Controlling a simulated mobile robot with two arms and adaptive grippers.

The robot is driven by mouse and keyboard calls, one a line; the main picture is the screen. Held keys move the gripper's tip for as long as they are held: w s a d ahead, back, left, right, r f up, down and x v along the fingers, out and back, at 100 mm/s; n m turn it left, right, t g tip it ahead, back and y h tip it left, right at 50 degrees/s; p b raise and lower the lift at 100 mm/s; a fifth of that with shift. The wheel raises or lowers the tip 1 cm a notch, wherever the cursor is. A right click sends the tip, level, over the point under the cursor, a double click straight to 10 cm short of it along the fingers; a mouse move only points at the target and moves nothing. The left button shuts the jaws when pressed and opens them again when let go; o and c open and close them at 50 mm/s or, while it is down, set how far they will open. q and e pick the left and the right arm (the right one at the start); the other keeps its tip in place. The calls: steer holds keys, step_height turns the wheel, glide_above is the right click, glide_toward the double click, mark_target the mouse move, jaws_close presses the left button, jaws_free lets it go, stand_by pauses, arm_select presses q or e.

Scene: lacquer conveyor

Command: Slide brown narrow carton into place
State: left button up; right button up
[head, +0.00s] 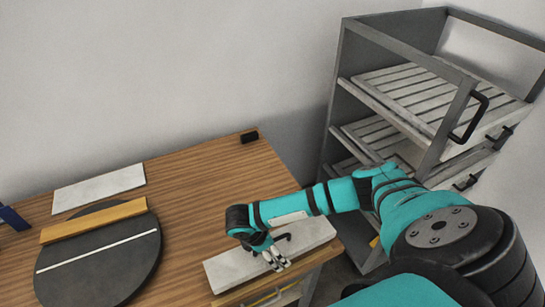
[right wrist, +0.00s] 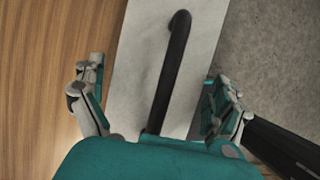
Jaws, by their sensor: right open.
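A long narrow orange-brown bar (head: 95,221), which looks like the brown narrow carton, lies across the back part of a black round disc (head: 100,262) on the wooden table. My right gripper (head: 275,261) is well to the right of it, low over a pale board (head: 228,270) near the table's right edge. In the right wrist view its open fingers (right wrist: 157,103) stand either side of a black bar handle (right wrist: 172,70) over that pale board (right wrist: 140,50). I cannot tell whether they touch the board. My left gripper is not in view.
A pale flat panel (head: 100,188) lies behind the disc. A grey rack (head: 345,95) with slatted shelves stands to the right. The table (head: 195,190) is clear between disc and arm.

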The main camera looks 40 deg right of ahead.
steer(key=v, duration=1.1)
steer(key=shift+a+r, duration=0.15)
steer(key=shift+r, duration=0.2)
steer(key=s+a+m+t+y, duration=0.1)
steer(key=s+a+m+y, duration=0.2)
steer(key=a, duration=0.5)
steer(key=s+a+m+t+y, duration=0.2)
steer(key=s+a+y, duration=0.2)
steer(key=a, duration=0.4)
steer(key=s+d+m+t+h, duration=0.1)
steer(key=s+d+m, duration=0.3)
steer(key=d, duration=0.2)
steer(key=s+d+m+h, duration=0.2)
steer(key=s+d+m, duration=0.2)
steer(key=d+m, duration=0.15)
step_height(320, 180, down, 33)
steer(key=s+n+b, duration=0.1)
steer(key=b, duration=0.4)
steer(key=s+d+f+g+b, duration=0.2)
steer(key=s+d+f+b, duration=0.1)
steer(key=s+f, duration=1.3)
step_height(320, 180, down, 2)
steer(key=shift+d+f, duration=0.1)
steer(key=shift+d, duration=0.05)
